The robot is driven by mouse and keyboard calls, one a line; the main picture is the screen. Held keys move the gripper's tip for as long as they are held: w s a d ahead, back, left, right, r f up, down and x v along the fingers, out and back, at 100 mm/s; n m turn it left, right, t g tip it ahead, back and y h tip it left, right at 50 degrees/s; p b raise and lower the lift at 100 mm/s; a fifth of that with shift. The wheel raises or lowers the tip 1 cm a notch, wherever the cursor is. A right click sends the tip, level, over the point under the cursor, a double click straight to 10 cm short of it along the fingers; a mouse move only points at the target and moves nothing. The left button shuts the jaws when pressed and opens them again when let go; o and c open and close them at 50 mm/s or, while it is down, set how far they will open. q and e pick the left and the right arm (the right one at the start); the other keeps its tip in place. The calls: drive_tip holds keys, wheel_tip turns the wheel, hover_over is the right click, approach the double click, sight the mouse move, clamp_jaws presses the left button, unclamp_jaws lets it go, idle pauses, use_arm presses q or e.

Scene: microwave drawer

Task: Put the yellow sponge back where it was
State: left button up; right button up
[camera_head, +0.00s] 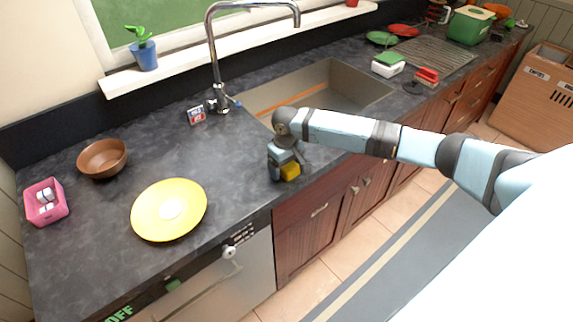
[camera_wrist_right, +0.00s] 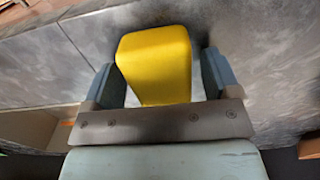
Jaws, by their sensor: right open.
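The yellow sponge (camera_head: 290,171) is at the front edge of the dark countertop, just in front of the sink. My right gripper (camera_head: 283,172) is at the sponge, with the arm reaching in from the right. In the right wrist view the sponge (camera_wrist_right: 155,62) lies between the two spread fingers of the right gripper (camera_wrist_right: 158,72). The jaws are open, with a finger on either side of the sponge. The sponge's underside is hidden. My left gripper is not in view.
The sink (camera_head: 330,85) and tap (camera_head: 215,60) are behind my right arm. A small red-and-white box (camera_head: 196,115) stands by the tap. A yellow plate (camera_head: 169,210), brown bowl (camera_head: 102,158) and pink holder (camera_head: 45,202) are on the left counter. Bare counter lies between plate and sponge.

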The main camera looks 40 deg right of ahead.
wheel_tip(320, 180, up, 12)
drive_tip(key=shift+r+b, duration=0.15)
drive_tip(key=shift+b, duration=0.15)
idle(0.6)
